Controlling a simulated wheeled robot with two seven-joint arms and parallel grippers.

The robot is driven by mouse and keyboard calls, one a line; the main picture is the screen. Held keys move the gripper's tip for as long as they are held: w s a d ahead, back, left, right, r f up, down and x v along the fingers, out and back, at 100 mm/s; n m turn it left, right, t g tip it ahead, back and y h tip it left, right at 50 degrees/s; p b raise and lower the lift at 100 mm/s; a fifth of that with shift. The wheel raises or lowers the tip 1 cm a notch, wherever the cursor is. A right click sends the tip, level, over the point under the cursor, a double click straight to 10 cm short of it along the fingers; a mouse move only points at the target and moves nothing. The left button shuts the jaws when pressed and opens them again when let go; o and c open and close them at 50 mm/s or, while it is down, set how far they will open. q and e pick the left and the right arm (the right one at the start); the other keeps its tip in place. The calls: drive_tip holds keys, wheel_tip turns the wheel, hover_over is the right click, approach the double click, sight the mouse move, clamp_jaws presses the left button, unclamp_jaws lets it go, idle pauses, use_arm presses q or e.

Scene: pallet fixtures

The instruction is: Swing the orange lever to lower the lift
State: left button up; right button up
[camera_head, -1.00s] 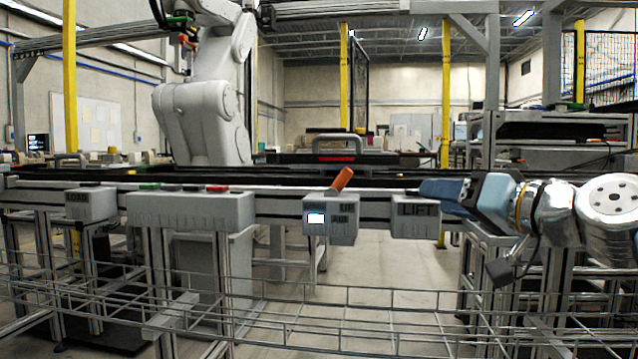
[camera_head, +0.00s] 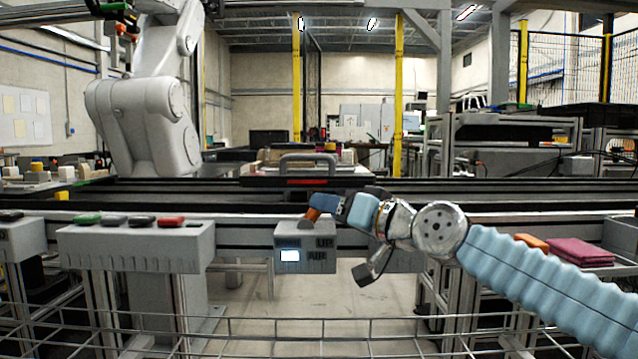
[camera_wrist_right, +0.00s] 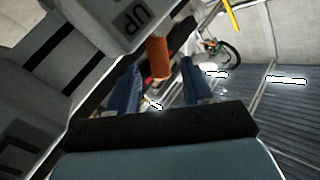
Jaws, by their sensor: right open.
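The orange lever (camera_head: 313,212) sticks up from the top of a grey box (camera_head: 290,240) marked UP and AIR, leaning to the right. My right gripper (camera_head: 338,205) comes in from the right, with its blue fingers at the lever's upper end. In the right wrist view the lever (camera_wrist_right: 159,58) lies between the lines of the two open fingers (camera_wrist_right: 160,85), near their tips. I cannot tell whether a finger touches it. My left gripper is not in view.
A grey button panel (camera_head: 135,245) with green, dark and red buttons is left of the lever box. A dark conveyor rail (camera_head: 480,207) runs behind. A wire rack (camera_head: 250,325) crosses the front. A case with a handle (camera_head: 305,170) stands behind the rail.

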drive_tip(key=shift+p+x, duration=0.6)
drive_tip(key=shift+x, duration=1.35)
clamp_jaws()
drive_tip(key=p, duration=0.2)
drive_tip(key=r+n+h+p, duration=0.1)
drive_tip(key=p, duration=0.2)
drive_tip(key=shift+a+r+n+g+p, duration=0.2)
drive_tip(key=shift+a+n+g+p, duration=0.1)
drive_tip(key=shift+a+g, duration=0.1)
drive_tip(key=a+n+g+h+p, duration=0.1)
drive_tip(key=p, duration=0.3)
drive_tip(key=a+n+h+p, duration=0.1)
drive_tip(key=n+h+p, duration=0.1)
drive_tip(key=p, duration=0.2)
drive_tip(key=shift+g+p, duration=0.3)
drive_tip(key=shift+g, duration=0.1)
drive_tip(key=shift+a+f+n+h+p, duration=0.15)
drive_tip(key=shift+a+n+h+p, duration=0.15)
drive_tip(key=shift+h, duration=0.25)
drive_tip(key=shift+a+f+n+h+p, duration=0.15)
drive_tip(key=shift+a+n+h+p, duration=0.1)
drive_tip(key=shift+n+h, duration=0.25)
drive_tip(key=shift+a+f+n+g+h, duration=0.25)
drive_tip(key=shift+n+h, duration=0.15)
drive_tip(key=shift+h, duration=0.35)
drive_tip(key=shift+a+f+n+g+h, duration=0.2)
drive_tip(key=shift+a+n+g+h, duration=0.15)
drive_tip(key=shift+h, duration=0.35)
